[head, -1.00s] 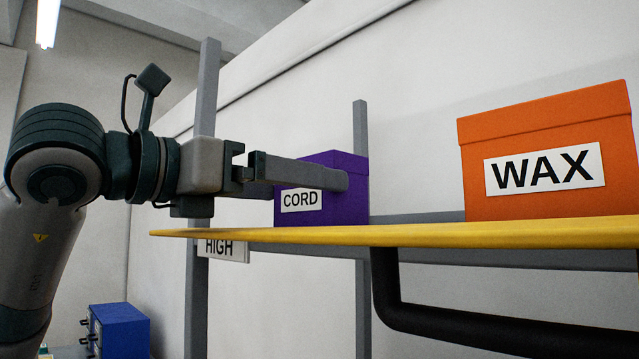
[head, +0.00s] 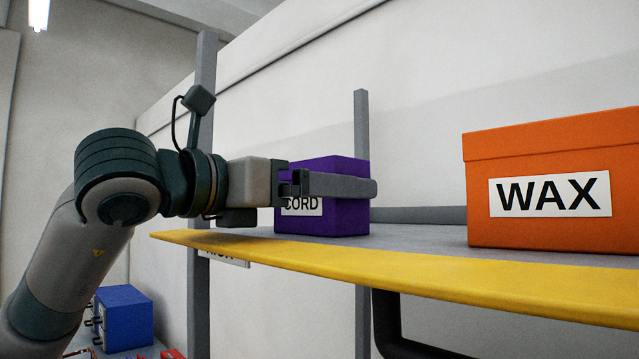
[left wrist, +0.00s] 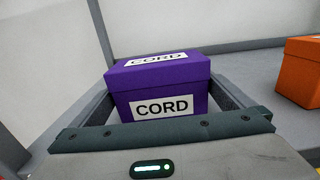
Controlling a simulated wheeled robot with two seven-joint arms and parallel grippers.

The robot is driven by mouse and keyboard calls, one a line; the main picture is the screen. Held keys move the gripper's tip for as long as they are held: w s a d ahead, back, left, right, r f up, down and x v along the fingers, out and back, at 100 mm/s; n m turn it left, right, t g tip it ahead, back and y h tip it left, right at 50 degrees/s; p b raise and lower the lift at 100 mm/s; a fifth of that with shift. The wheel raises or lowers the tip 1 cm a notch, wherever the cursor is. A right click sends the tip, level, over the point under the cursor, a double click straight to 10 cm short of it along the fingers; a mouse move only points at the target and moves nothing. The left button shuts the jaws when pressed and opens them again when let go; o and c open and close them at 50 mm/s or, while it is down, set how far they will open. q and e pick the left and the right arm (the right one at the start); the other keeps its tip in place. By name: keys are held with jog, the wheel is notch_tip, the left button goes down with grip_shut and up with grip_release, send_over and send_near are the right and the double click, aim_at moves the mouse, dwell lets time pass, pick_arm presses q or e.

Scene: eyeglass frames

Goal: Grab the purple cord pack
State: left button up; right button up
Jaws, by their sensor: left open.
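The purple cord pack (head: 330,222) is a lidded box with a white CORD label, standing upright on the high shelf. My left gripper (head: 372,188) reaches in from the left at the height of the box, and one finger passes in front of its near side, hiding part of the label. In the left wrist view the purple cord pack (left wrist: 158,80) sits between the two fingers of my left gripper (left wrist: 160,95), one on each side. The gripper is open, and a narrow gap shows beside the box. My right gripper is not in view.
An orange WAX box (head: 545,185) stands to the right on the same shelf, with clear shelf between. The shelf has a yellow front edge (head: 400,275) and grey uprights (head: 362,130). A blue box (head: 124,315) is low at the left.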

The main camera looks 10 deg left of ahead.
aim_at(322, 160)
pick_arm(q)
jog(key=shift+w+d, duration=0.15)
jog(key=shift+w, duration=0.15)
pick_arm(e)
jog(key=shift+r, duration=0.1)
pick_arm(q)
jog(key=shift+s, duration=0.1)
jog(key=shift+c, duration=0.6)
jog(key=c, duration=0.8)
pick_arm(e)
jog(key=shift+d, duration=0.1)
pick_arm(q)
jog(key=shift+r, duration=0.1)
